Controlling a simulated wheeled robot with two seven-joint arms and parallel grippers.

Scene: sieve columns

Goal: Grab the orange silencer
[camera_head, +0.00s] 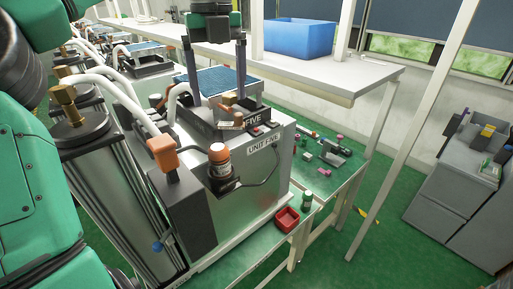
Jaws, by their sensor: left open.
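An orange cylinder with a pale band (219,160), which looks like the silencer, stands upright in a dark holder (224,185) on the front of the unit marked UNIT FIVE. An orange angled block (163,152) sits to its left on top of a grey box. My left gripper (218,100) points down with its two fingers apart, above and behind the cylinder in the picture. Small orange-brown pieces (229,98) show between and near its fingertips; I cannot tell whether they touch. My right gripper is not in view.
A black tray marked FIVE (252,119) lies below the fingers. White hoses (112,78) and metal columns (120,200) stand to the left. A blue bin (299,38) stands on the shelf behind.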

